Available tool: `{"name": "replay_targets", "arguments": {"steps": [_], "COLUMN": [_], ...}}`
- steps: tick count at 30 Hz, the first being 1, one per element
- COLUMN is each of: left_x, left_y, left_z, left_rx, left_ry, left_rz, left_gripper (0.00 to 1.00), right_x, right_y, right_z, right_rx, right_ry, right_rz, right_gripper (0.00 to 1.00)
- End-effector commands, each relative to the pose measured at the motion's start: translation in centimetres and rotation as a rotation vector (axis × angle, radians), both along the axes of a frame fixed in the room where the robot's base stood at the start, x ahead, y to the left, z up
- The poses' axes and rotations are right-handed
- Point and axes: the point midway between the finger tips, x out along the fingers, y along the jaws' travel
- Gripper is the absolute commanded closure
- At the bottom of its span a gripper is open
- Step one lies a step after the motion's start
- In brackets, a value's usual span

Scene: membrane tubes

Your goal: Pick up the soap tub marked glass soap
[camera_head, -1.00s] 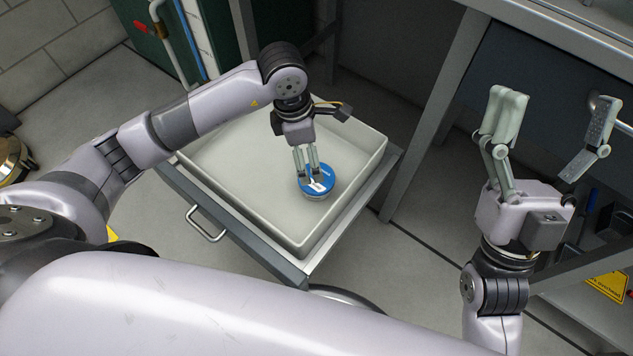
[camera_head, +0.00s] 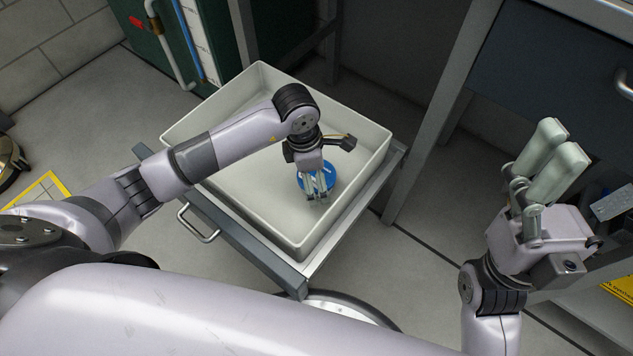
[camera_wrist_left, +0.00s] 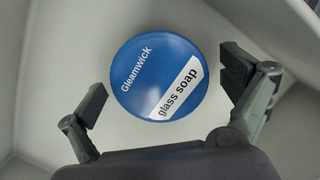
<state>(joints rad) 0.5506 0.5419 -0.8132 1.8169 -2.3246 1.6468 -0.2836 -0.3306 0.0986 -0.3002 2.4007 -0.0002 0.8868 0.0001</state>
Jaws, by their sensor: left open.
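The glass soap tub (camera_head: 325,171) is a round tub with a blue lid inside the pale tray (camera_head: 218,206). In the left wrist view its lid (camera_wrist_left: 150,62) reads "Gleamwick" and, on a white band, "glass soap". My left gripper (camera_head: 317,190) is over the tub, pointing down, and hides part of it. In the left wrist view its open fingers (camera_wrist_left: 165,84) stand on either side of the lid, with a gap to each side. I cannot tell how far the fingertips are above the tray floor. My right gripper (camera_head: 585,165) is open and empty at the right, away from the tray.
The tray has raised walls and sits on a grey cart with a metal handle (camera_head: 198,224). A bench with a metal leg (camera_head: 432,125) stands to the right of the cart. The rest of the tray floor looks clear.

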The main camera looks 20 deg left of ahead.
Motion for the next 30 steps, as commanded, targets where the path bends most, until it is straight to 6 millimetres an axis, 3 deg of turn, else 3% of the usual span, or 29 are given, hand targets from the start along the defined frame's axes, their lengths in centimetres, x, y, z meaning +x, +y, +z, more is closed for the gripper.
{"name": "replay_targets", "arguments": {"steps": [2, 9, 30], "left_x": [0.08, 0.12, 0.12], "left_y": [-0.14, -0.14, -0.13], "left_z": [-1.00, -0.92, -0.92], "left_rx": [-0.001, 0.000, 0.000], "left_ry": [0.000, -0.001, -0.001], "left_rz": [0.000, 0.000, 0.000], "left_gripper": [0.03, 0.04, 0.51], "right_x": [0.04, 0.10, 0.08], "right_y": [-0.01, 0.02, 0.04], "right_z": [0.20, 0.41, 0.40], "right_rx": [0.001, -0.001, -0.001], "right_ry": [-0.022, -0.021, -0.021], "right_rz": [-0.001, -0.001, -0.001], "right_gripper": [0.21, 0.21, 0.21]}}
